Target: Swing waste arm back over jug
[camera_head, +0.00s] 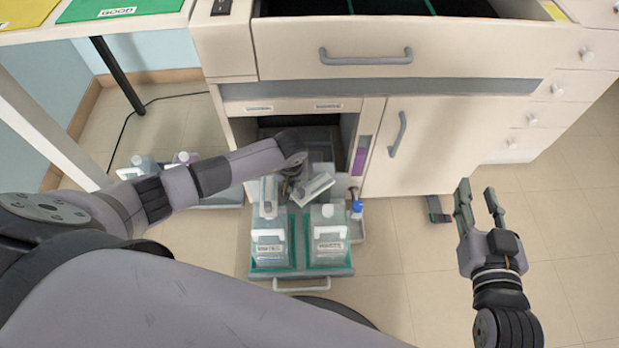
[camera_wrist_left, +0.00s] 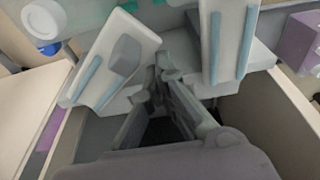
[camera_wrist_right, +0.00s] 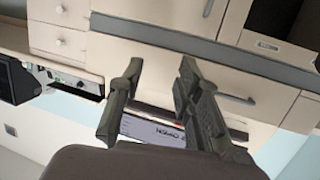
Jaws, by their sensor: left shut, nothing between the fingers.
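Two white waste jugs stand side by side in a pulled-out green tray, a left jug (camera_head: 270,243) and a right jug (camera_head: 328,240). A white waste arm (camera_head: 314,189) sits behind the right jug, turned at a slant. In the left wrist view this slanted arm (camera_wrist_left: 108,70) has a grey block and blue strips. A second white arm (camera_head: 268,196) points straight over the left jug and also shows in the left wrist view (camera_wrist_left: 229,40). My left gripper (camera_wrist_left: 162,78) is shut and empty between the two arms. My right gripper (camera_head: 478,194) is open and empty.
The tray's handle (camera_head: 301,286) faces the front. A blue-capped bottle (camera_head: 357,209) stands right of the tray. More bottles stand in a low tray (camera_head: 215,203) at left. A cabinet door (camera_head: 425,150) is closed. Floor is clear at right.

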